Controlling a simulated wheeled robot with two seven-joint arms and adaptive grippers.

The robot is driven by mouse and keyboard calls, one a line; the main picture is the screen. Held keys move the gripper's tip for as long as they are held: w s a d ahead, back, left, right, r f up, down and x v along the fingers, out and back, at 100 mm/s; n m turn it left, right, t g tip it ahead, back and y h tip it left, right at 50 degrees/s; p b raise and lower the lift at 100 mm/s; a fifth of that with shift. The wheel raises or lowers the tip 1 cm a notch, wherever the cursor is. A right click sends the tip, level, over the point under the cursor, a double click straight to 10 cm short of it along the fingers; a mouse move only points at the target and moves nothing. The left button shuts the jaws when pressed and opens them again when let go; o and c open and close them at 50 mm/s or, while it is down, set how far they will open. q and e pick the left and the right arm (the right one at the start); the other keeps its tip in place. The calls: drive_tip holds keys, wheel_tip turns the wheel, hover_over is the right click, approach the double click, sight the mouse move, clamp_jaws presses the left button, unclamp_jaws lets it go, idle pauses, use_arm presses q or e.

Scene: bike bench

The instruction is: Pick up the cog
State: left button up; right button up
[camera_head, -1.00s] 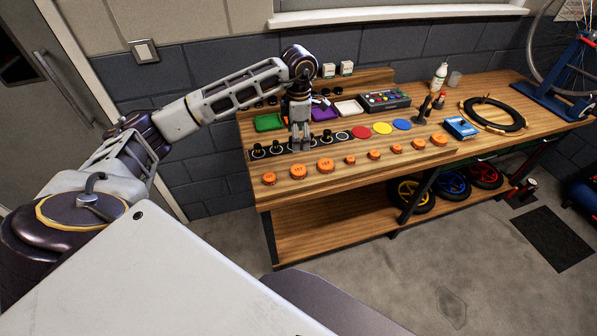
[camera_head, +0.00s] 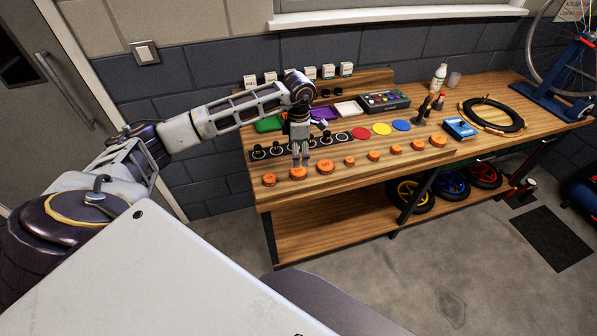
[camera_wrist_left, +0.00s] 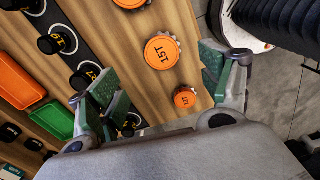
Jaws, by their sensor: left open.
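Several orange cogs sit in a row along the front of the wooden bench. My left gripper (camera_head: 299,163) points down just above and behind the second cog from the left (camera_head: 297,173) in the head view. In the left wrist view a cog marked 15T (camera_wrist_left: 162,51) shows between the open fingers of my left gripper (camera_wrist_left: 155,78), beyond the tips. A smaller cog (camera_wrist_left: 185,98) lies near the right finger, and part of another cog (camera_wrist_left: 130,3) shows at the top edge. The gripper holds nothing. My right gripper is out of view.
A black strip with pegs (camera_head: 262,151) runs behind the cogs. Green (camera_head: 268,124) and purple (camera_head: 325,112) trays stand farther back. Red, yellow and blue discs (camera_head: 381,129) lie right of the strip. A blue box (camera_head: 460,128) is farther right.

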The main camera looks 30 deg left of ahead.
sight(298, 170)
use_arm(q)
drive_tip(key=shift+f, duration=1.35)
drive_tip(key=shift+s+d+f+p, duration=0.1)
drive_tip(key=shift+f+p, duration=0.4)
drive_tip(key=shift+f, duration=0.5)
drive_tip(key=shift+s+d+f+p, duration=0.1)
drive_tip(key=shift+f+p, duration=0.35)
drive_tip(key=shift+f, duration=0.5)
drive_tip(key=shift+a+f, duration=0.1)
drive_tip(key=shift+f, duration=0.55)
drive_tip(key=shift+c, duration=0.3)
drive_tip(key=c, duration=1.1)
drive_tip(key=shift+o, duration=0.2)
drive_tip(key=shift+r, duration=0.1)
